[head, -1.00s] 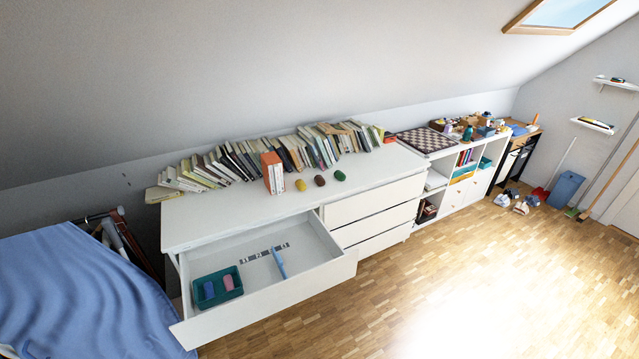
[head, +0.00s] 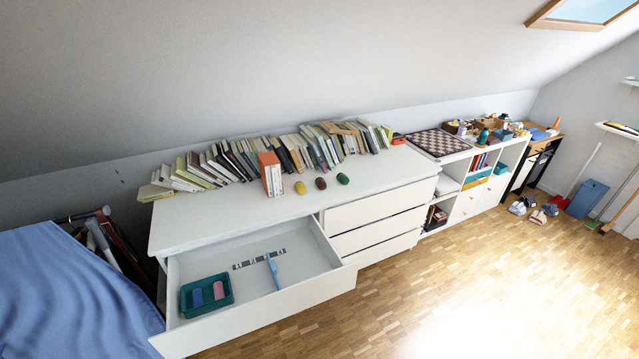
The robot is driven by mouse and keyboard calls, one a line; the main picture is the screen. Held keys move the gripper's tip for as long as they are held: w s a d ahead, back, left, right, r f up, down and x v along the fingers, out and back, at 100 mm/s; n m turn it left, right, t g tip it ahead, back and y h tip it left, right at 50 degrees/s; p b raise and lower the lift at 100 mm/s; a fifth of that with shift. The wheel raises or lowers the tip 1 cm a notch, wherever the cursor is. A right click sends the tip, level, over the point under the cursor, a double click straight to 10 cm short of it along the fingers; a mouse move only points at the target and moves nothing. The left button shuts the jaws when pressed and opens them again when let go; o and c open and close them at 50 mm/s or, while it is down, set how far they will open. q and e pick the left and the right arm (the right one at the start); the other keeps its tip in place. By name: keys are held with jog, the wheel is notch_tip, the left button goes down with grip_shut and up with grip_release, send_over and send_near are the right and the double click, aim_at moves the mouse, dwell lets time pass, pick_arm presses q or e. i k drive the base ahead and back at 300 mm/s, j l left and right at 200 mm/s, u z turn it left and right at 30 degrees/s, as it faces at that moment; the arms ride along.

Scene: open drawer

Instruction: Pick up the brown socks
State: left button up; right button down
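The brown socks (head: 321,183) are a small dark brown rounded bundle on top of the white dresser (head: 377,187). They lie between a yellow bundle (head: 300,187) on the left and a green bundle (head: 343,178) on the right, with small gaps between them. Neither of my grippers shows in the head view.
The dresser's top left drawer (head: 304,303) is open, holding a teal tray (head: 184,301) and a blue stick-like item (head: 273,272). An orange-and-white book block (head: 271,174) stands left of the bundles, with leaning books behind. A blue-covered bed (head: 75,290) is at left.

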aim_at(320, 182)
jog(key=i+l+u, duration=0.15)
jog(key=i+l, duration=0.15)
jog(key=i+l+u, duration=0.1)
jog(key=i+l, duration=0.2)
jog(key=l, duration=0.15)
jog(key=i+l+u, duration=0.15)
jog(key=i+l, duration=0.15)
jog(key=l, duration=0.15)
jog(key=i+l+u, duration=0.15)
jog(key=l, duration=0.3)
jog(key=i+l+u, duration=0.1)
jog(key=i+l, duration=0.25)
jog(key=l, duration=0.15)
jog(key=i+l+u, duration=0.15)
jog(key=l, duration=0.35)
jog(key=i+l+u, duration=0.1)
jog(key=i+l, duration=0.15)
jog(key=l, duration=0.25)
jog(key=i+l+u, duration=0.15)
jog(key=l, duration=0.4)
